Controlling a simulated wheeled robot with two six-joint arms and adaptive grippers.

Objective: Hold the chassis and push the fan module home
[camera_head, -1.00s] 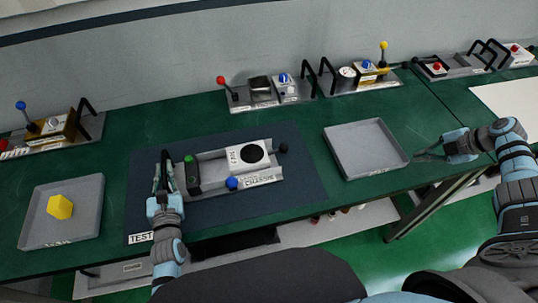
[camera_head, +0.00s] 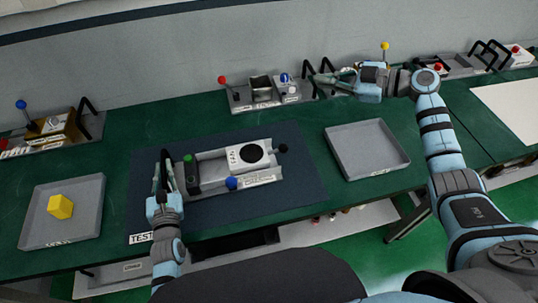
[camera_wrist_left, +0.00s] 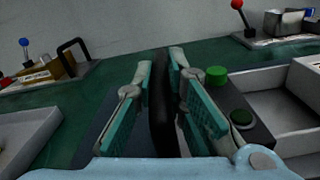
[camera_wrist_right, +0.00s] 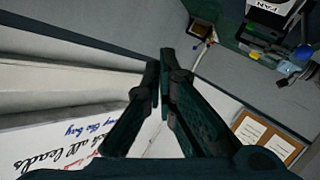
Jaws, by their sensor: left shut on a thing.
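The grey chassis (camera_head: 210,172) lies on a dark mat, with a green knob, a blue knob and a black ball at its right end. My left gripper (camera_head: 164,168) is shut on the black handle at the chassis's left end; in the left wrist view the handle (camera_wrist_left: 162,105) stands between the fingers. The white fan module (camera_head: 236,158), with a round black fan, sits in the right part of the chassis, with open channel to its left. My right gripper (camera_head: 314,78) is near the back fixtures, away from the chassis; its fingers look shut and empty in the right wrist view (camera_wrist_right: 158,68).
An empty grey tray (camera_head: 340,155) stands right of the mat (camera_head: 290,200). Another tray (camera_head: 94,205) at left holds a yellow cube (camera_head: 60,207). Fixtures with upright levers and black handles (camera_head: 262,95) line the back near my right gripper.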

